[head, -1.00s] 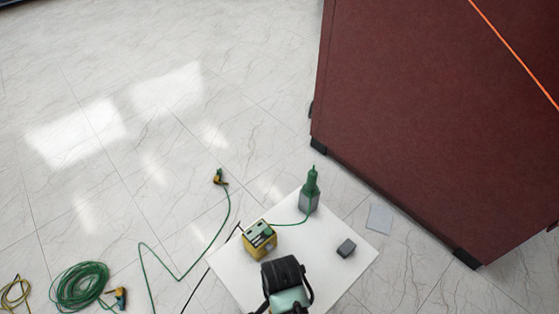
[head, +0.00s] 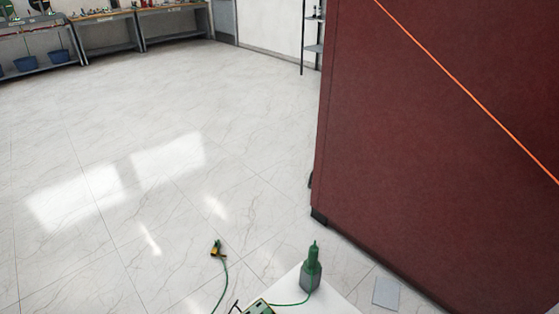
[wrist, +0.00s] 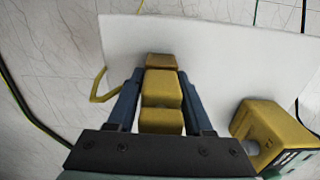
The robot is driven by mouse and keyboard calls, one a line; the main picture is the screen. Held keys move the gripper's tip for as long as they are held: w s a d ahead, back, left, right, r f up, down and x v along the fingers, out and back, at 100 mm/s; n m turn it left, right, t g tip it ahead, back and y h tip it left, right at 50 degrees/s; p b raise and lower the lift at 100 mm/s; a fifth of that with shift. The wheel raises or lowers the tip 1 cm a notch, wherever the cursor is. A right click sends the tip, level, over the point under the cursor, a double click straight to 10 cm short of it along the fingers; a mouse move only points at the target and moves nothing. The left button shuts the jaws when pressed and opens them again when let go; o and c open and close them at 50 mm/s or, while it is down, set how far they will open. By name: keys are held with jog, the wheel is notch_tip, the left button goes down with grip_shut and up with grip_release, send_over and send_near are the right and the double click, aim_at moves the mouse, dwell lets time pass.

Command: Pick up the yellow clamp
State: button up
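The yellow clamp (wrist: 162,88), a blocky yellow body in several sections, sits between the two dark blue fingers of my gripper (wrist: 160,80) in the wrist view. The fingers lie against its sides, so my gripper looks shut on it. A curved yellow piece (wrist: 97,90) shows just left of the fingers. The clamp's underside is hidden. My gripper is out of the head view. A yellow-and-green clip (head: 216,249) lies on the floor at the end of a green cable in the head view.
A white sheet (wrist: 225,50) lies below my gripper. A yellow box (wrist: 268,128) is close on the right, and a green device (head: 311,268) stands on the sheet. A large dark red cabinet (head: 420,170) fills the right. Open tiled floor lies left.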

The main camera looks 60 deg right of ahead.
grip_shut()
jog(key=shift+r, duration=0.15)
notch_tip(320, 180, up, 10)
jog(key=shift+p, duration=0.75)
notch_tip(320, 180, up, 6)
jog(key=p, duration=0.7)
jog(key=shift+r, duration=0.15)
